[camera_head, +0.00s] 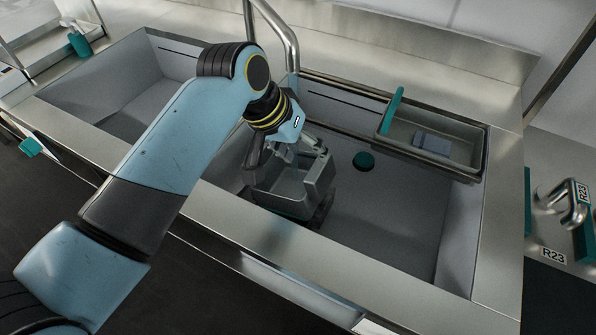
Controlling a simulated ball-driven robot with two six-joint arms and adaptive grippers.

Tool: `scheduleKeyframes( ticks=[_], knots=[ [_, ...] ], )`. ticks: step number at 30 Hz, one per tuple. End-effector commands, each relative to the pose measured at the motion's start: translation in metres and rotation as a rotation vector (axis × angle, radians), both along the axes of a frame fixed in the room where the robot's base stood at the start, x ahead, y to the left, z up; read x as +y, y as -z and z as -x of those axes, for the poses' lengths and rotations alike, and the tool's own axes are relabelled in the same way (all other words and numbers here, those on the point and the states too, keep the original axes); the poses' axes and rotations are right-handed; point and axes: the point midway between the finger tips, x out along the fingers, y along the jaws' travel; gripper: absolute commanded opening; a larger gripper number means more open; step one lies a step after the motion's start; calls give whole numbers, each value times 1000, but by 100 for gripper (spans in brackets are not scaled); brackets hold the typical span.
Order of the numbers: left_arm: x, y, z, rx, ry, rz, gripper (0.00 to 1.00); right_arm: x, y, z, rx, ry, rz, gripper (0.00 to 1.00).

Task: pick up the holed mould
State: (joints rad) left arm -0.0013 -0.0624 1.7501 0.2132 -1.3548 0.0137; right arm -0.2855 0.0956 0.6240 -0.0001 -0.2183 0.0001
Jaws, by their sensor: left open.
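A grey, open-topped, box-like container (292,186) stands in the right sink basin, below my left gripper. It seems to be the mould, but I cannot make out holes in its walls at this size. My left gripper (287,153) reaches down into the basin from the left, at the container's upper rim. Its jaws are open. I cannot tell whether a finger touches the rim, and the fingers partly overlap the container's far side. My right gripper is not in view.
The steel double sink (492,235) has raised rims around both basins. A tray (470,170) with a grey-blue block (432,143) spans the back right. A round teal piece (363,160) lies in the basin. A tap pipe (284,30) rises behind my arm. The basin's right side is clear.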

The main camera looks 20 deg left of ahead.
Motion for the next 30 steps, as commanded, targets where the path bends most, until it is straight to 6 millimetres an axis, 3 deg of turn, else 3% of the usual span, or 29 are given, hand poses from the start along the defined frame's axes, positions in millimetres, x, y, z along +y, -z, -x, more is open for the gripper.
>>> scheduleKeyframes(
  ticks=[3, 7, 18, 30],
  knots=[
    [-5, 17, -7, 1, 0, 1, 53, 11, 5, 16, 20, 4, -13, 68],
    [-8, 27, -11, 0, 1, 0, 53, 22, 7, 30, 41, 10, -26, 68],
    [-20, 71, -28, 0, 0, -1, 53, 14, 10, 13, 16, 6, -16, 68],
    [-21, 73, -29, -1, 0, -1, 53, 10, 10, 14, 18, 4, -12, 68]
  ],
)
